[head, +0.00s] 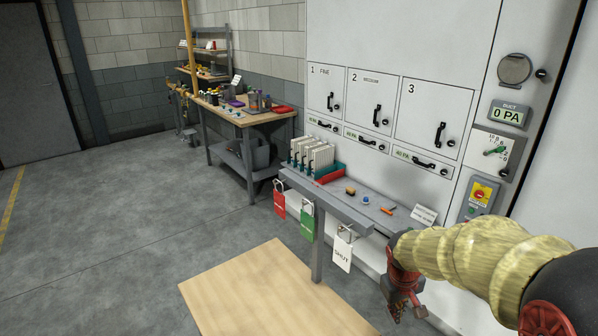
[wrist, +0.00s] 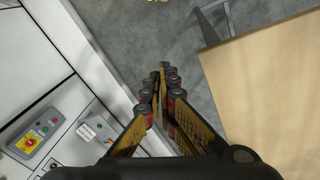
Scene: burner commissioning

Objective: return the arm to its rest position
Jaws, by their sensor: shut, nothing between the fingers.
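My gripper (head: 397,308) hangs at the lower right in the head view, pointing down, at the end of my arm in its yellowish sleeve. It is beside the front of the grey shelf (head: 338,200) at its right end, apart from it as far as I can see. In the wrist view my gripper (wrist: 166,72) shows its dark fingers close together at the tips, with nothing held between them. Below the fingertips the wrist view shows grey floor and the edge of a wooden board (wrist: 270,85).
The cabinet with numbered doors (head: 370,101) stands behind. A workbench (head: 250,118) is farther back. Floor at left is clear.

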